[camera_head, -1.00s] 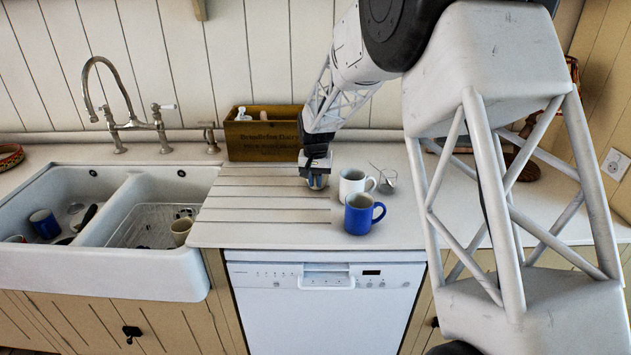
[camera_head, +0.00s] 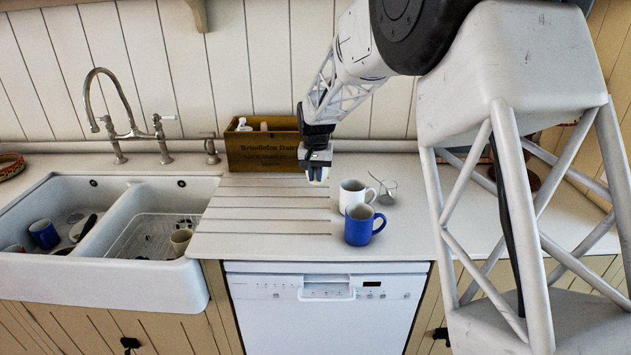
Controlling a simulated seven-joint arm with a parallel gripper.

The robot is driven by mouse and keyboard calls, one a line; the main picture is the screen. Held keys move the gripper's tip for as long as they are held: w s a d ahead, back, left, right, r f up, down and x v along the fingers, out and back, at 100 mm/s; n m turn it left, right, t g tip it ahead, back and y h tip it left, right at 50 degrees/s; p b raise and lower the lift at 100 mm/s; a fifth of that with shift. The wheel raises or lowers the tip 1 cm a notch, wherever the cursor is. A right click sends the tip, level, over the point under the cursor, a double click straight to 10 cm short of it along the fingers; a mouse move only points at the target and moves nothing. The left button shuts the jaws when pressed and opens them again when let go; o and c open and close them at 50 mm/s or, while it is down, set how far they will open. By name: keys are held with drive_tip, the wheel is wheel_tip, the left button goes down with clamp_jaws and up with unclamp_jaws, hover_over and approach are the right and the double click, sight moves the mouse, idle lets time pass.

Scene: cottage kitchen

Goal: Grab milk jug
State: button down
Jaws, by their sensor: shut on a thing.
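My gripper (camera_head: 316,174) points down over the right part of the ribbed draining board, left of the white mug. It is shut on a small blue-and-pale thing, which I take for the milk jug. The jaws and wrist hide most of it, so its shape and handle cannot be made out. It appears to be slightly above the counter.
A white mug (camera_head: 352,196) and a blue mug (camera_head: 358,226) stand close on the right, with a small glass (camera_head: 387,192) behind. A wooden box (camera_head: 262,152) stands behind the gripper. The double sink (camera_head: 110,262) is left. The draining board (camera_head: 262,222) is largely clear.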

drive_tip(key=shift+r, duration=1.7)
drive_tip(key=shift+r, duration=0.15)
